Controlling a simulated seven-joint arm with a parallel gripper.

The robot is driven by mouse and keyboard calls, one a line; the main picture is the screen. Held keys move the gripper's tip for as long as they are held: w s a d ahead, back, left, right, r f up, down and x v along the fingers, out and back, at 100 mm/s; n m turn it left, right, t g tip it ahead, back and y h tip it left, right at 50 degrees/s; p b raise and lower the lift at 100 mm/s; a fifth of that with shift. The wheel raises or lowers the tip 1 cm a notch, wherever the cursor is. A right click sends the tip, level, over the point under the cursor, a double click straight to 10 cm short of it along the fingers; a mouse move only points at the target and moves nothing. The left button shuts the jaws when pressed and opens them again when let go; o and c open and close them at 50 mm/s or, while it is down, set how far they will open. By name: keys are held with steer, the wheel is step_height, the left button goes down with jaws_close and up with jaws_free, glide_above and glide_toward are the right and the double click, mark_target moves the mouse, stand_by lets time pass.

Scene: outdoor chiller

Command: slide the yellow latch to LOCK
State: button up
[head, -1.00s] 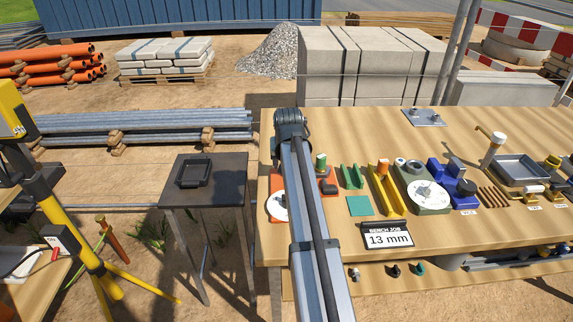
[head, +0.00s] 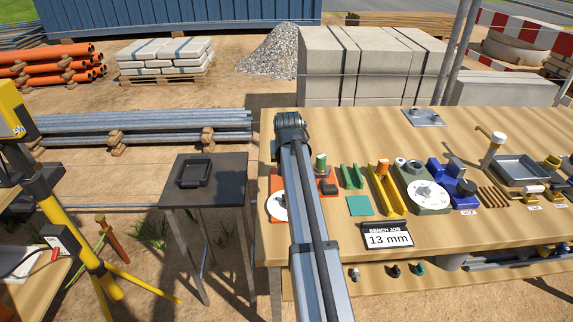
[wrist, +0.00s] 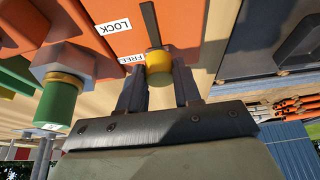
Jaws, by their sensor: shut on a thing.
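The yellow latch (wrist: 159,66) is a round knob on an orange fixture (wrist: 185,22) in the wrist view. A dark slot (wrist: 149,25) runs up the picture from the knob. The knob stands at the slot's end by the white FREE label (wrist: 131,58); the LOCK label (wrist: 115,27) is further up and left. My gripper (wrist: 159,78) has one finger on each side of the knob and is shut on it. In the head view my arm covers the gripper and the latch; only parts of the orange fixture (head: 276,184) show beside it.
A green-capped post (wrist: 62,98) stands close left of my gripper in the wrist view. A dark housing (wrist: 265,40) is on the right. On the bench (head: 450,235), green and yellow fixtures stand right of my arm, behind a 13 mm sign (head: 388,238).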

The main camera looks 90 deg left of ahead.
jaws_close()
stand_by(0.7)
steer(key=d, duration=0.4)
steer(key=shift+d, duration=0.3)
steer(key=o, duration=0.8)
jaws_free()
steer(key=shift+o, duration=0.2)
steer(key=shift+r, duration=0.1)
